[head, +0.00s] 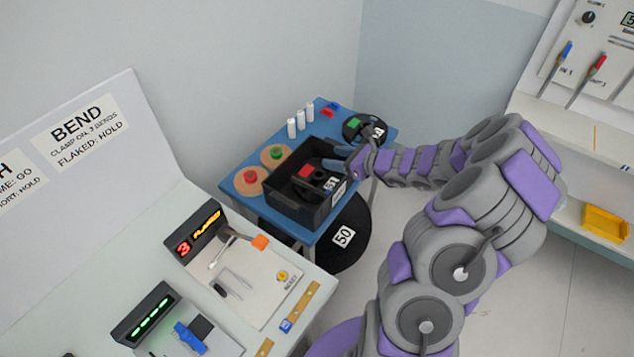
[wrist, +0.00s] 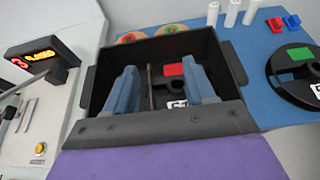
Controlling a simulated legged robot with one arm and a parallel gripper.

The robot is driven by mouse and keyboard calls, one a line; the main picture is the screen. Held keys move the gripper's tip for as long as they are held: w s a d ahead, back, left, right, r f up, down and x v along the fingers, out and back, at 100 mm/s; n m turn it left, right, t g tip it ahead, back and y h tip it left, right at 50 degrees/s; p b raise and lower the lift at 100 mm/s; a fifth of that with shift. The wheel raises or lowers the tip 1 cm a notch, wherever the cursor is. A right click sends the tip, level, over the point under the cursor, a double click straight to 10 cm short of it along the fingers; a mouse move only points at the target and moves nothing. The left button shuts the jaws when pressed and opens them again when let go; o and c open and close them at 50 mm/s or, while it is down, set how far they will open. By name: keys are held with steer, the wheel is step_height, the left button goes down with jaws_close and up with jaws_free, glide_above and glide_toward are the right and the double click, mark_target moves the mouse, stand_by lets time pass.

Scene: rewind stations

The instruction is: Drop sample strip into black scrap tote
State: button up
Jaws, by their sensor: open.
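The black scrap tote (head: 287,207) stands on a blue table. It also shows in the wrist view, with its back wall (wrist: 172,46) behind my fingers. My gripper (head: 337,161) is over the tote's right side. In the wrist view my gripper's two blue fingers (wrist: 158,75) are wide apart and point into the tote. A thin brownish strip (wrist: 150,88), likely the sample strip, stands on edge between the fingers, apart from both. Its lower end is hidden, so I cannot tell what it rests on. I cannot make it out in the head view.
A black reel with a red label (head: 306,171) lies inside the tote. Orange discs (head: 250,180), white cylinders (head: 301,118) and another black reel (head: 357,127) are around it on the blue table (head: 237,183). A bend-test station (head: 235,265) stands at the left.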

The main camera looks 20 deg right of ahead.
steer(key=p+v, duration=0.3)
steer(key=v, duration=1.3)
steer(key=shift+p, duration=0.35)
steer(key=shift+a, duration=0.1)
steer(key=s+a+r+n+g+y, duration=0.1)
steer(key=s+a+r+n+g, duration=0.15)
steer(key=a+n, duration=0.4)
steer(key=s+a+r+n+g, duration=0.2)
steer(key=a+r+n+g, duration=0.15)
steer(key=a, duration=0.65)
steer(key=s+a+r+n+g+y, duration=0.1)
steer(key=s+a+r+n+g, duration=0.15)
steer(key=a+n, duration=0.4)
steer(key=s+a+r+n+g+h, duration=0.1)
steer(key=s+a+n+g+h, duration=0.4)
steer(key=s, duration=0.5)
steer(key=s+d+r+n+h, duration=0.2)
steer(key=s+d+n+h, duration=0.1)
steer(key=s+n, duration=0.4)
steer(key=s+h, duration=0.1)
steer(key=s, duration=0.2)
steer(key=shift+s+d+n+h, duration=0.2)
steer(key=shift+d+n+h, duration=0.1)
steer(key=shift+n, duration=0.05)
steer(key=shift+t, duration=0.25)
